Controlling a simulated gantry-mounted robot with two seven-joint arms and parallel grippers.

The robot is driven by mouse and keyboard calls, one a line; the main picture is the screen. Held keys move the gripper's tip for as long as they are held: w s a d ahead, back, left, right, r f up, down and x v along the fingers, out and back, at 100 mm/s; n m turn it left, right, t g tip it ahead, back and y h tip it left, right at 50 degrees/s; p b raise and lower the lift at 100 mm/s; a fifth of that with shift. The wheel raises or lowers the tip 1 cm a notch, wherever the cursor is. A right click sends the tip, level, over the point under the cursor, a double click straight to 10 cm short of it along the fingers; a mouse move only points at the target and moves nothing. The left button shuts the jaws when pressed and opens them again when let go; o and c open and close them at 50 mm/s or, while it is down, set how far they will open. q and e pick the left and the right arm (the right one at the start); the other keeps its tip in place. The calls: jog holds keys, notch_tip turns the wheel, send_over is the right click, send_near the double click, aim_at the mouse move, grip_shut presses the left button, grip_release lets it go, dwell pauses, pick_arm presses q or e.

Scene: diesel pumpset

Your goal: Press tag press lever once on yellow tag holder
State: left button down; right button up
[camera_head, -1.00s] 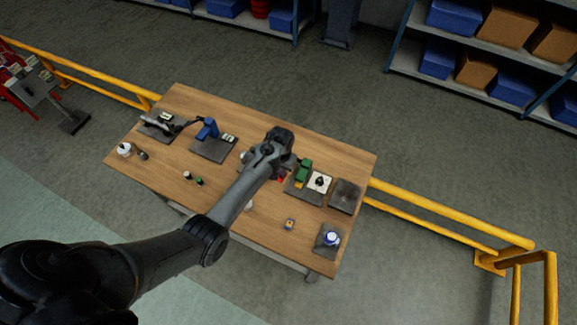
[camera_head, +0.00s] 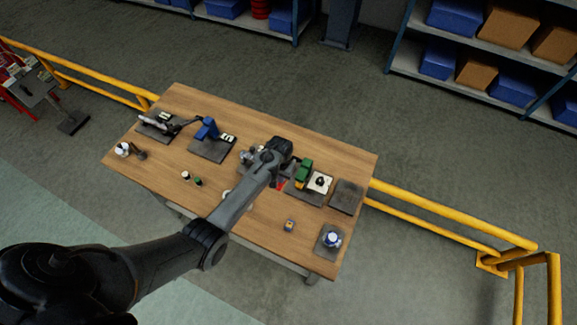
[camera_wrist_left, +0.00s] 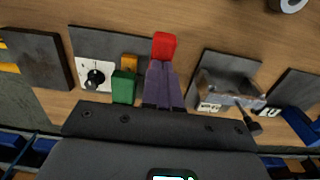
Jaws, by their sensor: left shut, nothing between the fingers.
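My left gripper (camera_head: 277,160) hangs over the middle of the workbench (camera_head: 262,220); the arm hides its fingers in the head view. In the left wrist view its purple-grey fingers (camera_wrist_left: 162,75) are shut together. A red block (camera_wrist_left: 164,45) shows at the fingertips; I cannot tell whether they touch it or whether it is a lever. Left of the fingers, a green block (camera_wrist_left: 124,87) and a small yellow piece (camera_wrist_left: 129,62) stand by a white panel with a black knob (camera_wrist_left: 95,76). I cannot tell whether the yellow piece is the tag holder. My right gripper is not in view.
A grey fixture (camera_wrist_left: 226,86) with a white label stands right of the fingers in the wrist view. A blue press-like device (camera_head: 207,128) stands on a plate at the bench's left. An empty dark plate (camera_head: 346,196) lies at the right. Yellow rails (camera_head: 440,225) flank the bench.

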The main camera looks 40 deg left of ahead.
pick_arm(q)
jog(key=shift+s+f, duration=0.15)
jog(key=shift+f, duration=0.5)
notch_tip(320, 180, up, 3)
jog(key=p, duration=0.2)
jog(key=shift+p, duration=0.3)
jog(key=shift+w+r+p, duration=0.15)
jog(key=shift+r+p, duration=0.3)
jog(key=shift+r, duration=0.2)
jog(key=shift+w+r+p, duration=0.15)
jog(key=shift+r+p, duration=0.25)
jog(key=shift+r, duration=0.2)
notch_tip(320, 180, up, 8)
jog(key=shift+w+a, duration=0.15)
jog(key=shift+w, duration=0.3)
jog(key=shift+f, duration=0.1)
